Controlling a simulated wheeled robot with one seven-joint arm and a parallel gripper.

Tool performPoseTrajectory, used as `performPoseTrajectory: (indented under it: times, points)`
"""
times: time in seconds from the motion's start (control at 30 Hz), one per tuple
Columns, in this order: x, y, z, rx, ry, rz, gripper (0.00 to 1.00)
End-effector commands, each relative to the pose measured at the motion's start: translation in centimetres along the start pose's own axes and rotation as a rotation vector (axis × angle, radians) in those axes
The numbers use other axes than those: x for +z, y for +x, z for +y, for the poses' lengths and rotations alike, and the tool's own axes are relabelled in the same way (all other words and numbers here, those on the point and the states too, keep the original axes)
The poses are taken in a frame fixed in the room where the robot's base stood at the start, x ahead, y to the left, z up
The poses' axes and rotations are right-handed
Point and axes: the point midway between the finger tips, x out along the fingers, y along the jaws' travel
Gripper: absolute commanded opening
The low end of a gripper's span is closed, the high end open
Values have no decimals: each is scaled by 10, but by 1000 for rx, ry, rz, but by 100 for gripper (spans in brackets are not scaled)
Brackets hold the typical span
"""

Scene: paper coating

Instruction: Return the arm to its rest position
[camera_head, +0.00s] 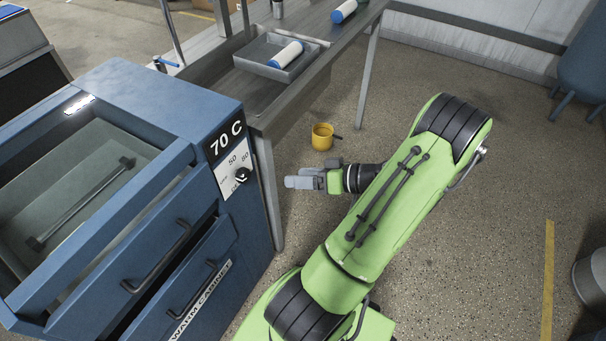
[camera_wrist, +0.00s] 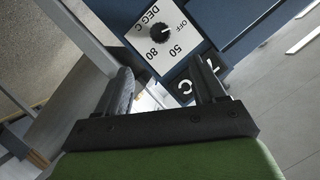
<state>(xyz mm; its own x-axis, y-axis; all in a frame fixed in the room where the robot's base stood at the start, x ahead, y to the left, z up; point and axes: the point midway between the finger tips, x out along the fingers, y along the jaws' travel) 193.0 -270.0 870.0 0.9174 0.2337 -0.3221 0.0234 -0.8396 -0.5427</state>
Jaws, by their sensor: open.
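My gripper (camera_head: 300,181) is at the end of my green arm, out over the floor to the right of the blue warm cabinet. In the wrist view my gripper (camera_wrist: 165,88) shows two dark fingers held apart with nothing between them. The cabinet's temperature dial (camera_wrist: 163,34) and its black display lie beyond the fingers. In the head view the dial (camera_head: 242,175) is on the cabinet's front corner, to the left of the gripper and apart from it. The display reads 70 C.
The blue warm cabinet (camera_head: 190,120) has an open-topped upper drawer. A grey table (camera_head: 262,92) behind it carries a tray (camera_head: 248,62) with a white-and-blue bottle (camera_head: 286,54). A yellow mug (camera_head: 322,136) shows beyond my gripper. Floor at right is mostly clear, with a bin (camera_head: 592,285) and blue chair (camera_head: 585,65).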

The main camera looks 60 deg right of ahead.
Motion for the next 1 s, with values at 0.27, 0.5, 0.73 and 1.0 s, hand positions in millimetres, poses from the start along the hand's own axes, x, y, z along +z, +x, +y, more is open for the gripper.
performPoseTrajectory:
  times: [0.27, 0.5, 0.73, 1.0]
  points:
    - [0, 1, 0, 0, 0, 0, 69]
    - [0, 1, 0, -1, 0, -1, 69]
    - [-19, 40, -58, -51, -45, -311, 69]
    - [-37, 67, -199, 104, -224, -832, 69]
